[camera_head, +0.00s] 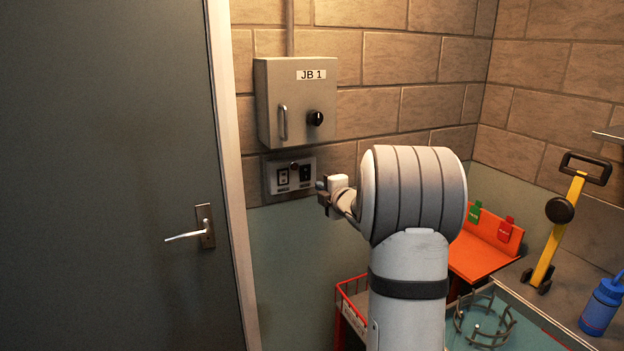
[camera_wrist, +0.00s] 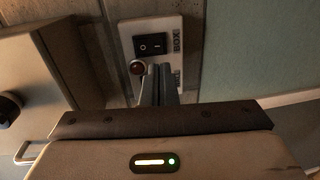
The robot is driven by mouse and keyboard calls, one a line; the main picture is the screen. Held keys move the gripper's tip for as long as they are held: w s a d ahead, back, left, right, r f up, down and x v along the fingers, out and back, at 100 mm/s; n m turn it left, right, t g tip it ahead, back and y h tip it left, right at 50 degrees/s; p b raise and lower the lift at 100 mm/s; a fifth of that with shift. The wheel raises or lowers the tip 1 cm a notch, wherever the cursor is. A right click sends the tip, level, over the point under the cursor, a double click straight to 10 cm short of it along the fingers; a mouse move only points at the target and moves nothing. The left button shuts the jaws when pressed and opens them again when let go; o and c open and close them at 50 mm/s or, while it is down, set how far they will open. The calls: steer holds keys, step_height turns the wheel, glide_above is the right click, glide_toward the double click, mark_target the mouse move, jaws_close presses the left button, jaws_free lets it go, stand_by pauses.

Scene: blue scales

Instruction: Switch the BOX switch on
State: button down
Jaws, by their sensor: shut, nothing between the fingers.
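A pale switch plate (camera_head: 268,180) sits on the wall below the grey box and shows two dark rocker switches. In the wrist view the black rocker labelled BOX (camera_wrist: 150,44) is uncovered, with O and I marks; which side is pressed I cannot tell. It is the right-hand rocker (camera_head: 305,174) in the head view. A reddish round lamp (camera_wrist: 137,67) is beside it and looks dim. My gripper (camera_wrist: 159,75) is shut and empty in front of the plate, covering most of the other switch. In the head view my gripper (camera_head: 322,190) is right of the plate; contact is unclear.
The grey box JB 1 (camera_head: 290,90), with a handle and black knob, juts out above the plate. A grey door (camera_head: 120,120) with a lever handle is at left. An orange tray (camera_head: 478,257), a yellow-and-black tool (camera_head: 560,235) and a blue bottle (camera_head: 602,305) are at right.

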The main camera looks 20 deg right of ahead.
mark_target(306, 178)
steer(key=w, duration=0.2)
steer(key=w+p, duration=0.1)
steer(key=w, duration=0.2)
steer(key=w+f, duration=0.1)
steer(key=w, duration=0.1)
steer(key=shift+w+a+p, duration=0.15)
steer(key=shift+p, duration=0.2)
steer(key=shift+w+f+b, duration=0.1)
steer(key=shift+f+b, duration=0.2)
steer(key=shift+b, duration=0.75)
steer(key=shift+r, duration=0.3)
steer(key=shift+f, duration=0.1)
steer(key=shift+s+f+b, duration=0.15)
steer(key=shift+s+b, duration=0.2)
steer(key=s+f+b, duration=0.1)
steer(key=s+b, duration=0.3)
steer(key=s, duration=0.9)
steer(key=shift+d+f, duration=0.15)
steer(key=shift+d, duration=0.1)
